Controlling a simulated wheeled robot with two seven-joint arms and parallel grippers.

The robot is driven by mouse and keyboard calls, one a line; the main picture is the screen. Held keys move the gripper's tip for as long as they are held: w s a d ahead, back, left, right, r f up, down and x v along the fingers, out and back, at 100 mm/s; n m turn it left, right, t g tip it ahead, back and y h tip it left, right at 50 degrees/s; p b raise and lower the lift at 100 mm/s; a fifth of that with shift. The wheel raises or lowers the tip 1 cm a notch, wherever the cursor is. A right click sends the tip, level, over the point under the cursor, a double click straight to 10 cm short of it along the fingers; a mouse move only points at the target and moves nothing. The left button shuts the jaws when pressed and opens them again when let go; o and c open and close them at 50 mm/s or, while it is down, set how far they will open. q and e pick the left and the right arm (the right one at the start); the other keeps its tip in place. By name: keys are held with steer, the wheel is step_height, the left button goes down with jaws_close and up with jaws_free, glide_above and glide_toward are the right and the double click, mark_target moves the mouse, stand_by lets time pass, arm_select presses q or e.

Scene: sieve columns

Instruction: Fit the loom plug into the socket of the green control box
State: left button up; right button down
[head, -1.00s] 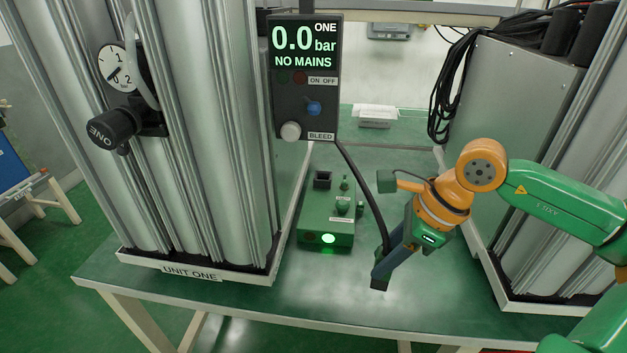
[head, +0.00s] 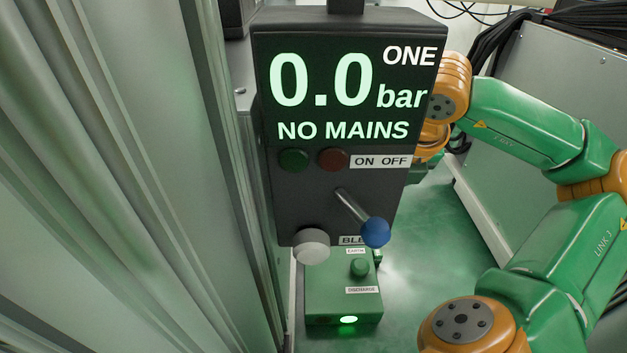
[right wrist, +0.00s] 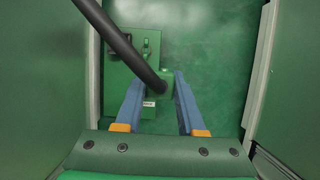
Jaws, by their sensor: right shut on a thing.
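The green control box (head: 343,300) sits low on the bench behind the display panel. Its front lamp glows green, and its upper rear part, with the socket, is hidden by the panel. In the right wrist view the control box (right wrist: 120,78) lies left of the fingers, partly covered by a black cable. My right gripper (right wrist: 164,80) is shut on the green loom plug (right wrist: 163,84), from which the black cable runs up to the left. The plug is above and beside the box; contact is unclear. In the head view my right gripper is hidden behind the panel. My left gripper is out of view.
The display panel (head: 345,130) reads 0.0 bar, NO MAINS; its blue-tipped lever (head: 375,232) and pale knob (head: 311,246) stick out forward. Metal columns (head: 130,180) stand left, a grey cabinet (head: 560,90) right. Green bench surface (head: 425,230) is clear right of the box.

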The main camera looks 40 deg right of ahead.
steer(key=w+a+f+p, duration=0.1)
steer(key=w+f+p, duration=0.1)
steer(key=w+f, duration=0.1)
steer(key=w+a+f+p, duration=0.1)
steer(key=w+f+p, duration=0.2)
steer(key=w+f, duration=0.1)
steer(key=w+a+f+p, duration=0.1)
steer(key=w+f+p, duration=0.2)
steer(key=w+f, duration=0.1)
steer(key=shift+f, duration=0.3)
steer(key=shift+f+b, duration=0.4)
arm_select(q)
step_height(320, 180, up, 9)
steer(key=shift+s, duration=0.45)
arm_select(e)
steer(key=c, duration=0.5)
jaws_free()
steer(key=shift+r, duration=0.1)
steer(key=shift+r+p, duration=0.15)
steer(key=shift+p, duration=0.15)
arm_select(q)
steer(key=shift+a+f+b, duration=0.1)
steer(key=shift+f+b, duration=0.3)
steer(key=shift+b, duration=0.1)
arm_select(e)
steer(key=v, duration=0.7)
steer(key=shift+s+r, duration=0.1)
steer(key=shift+r, duration=0.1)
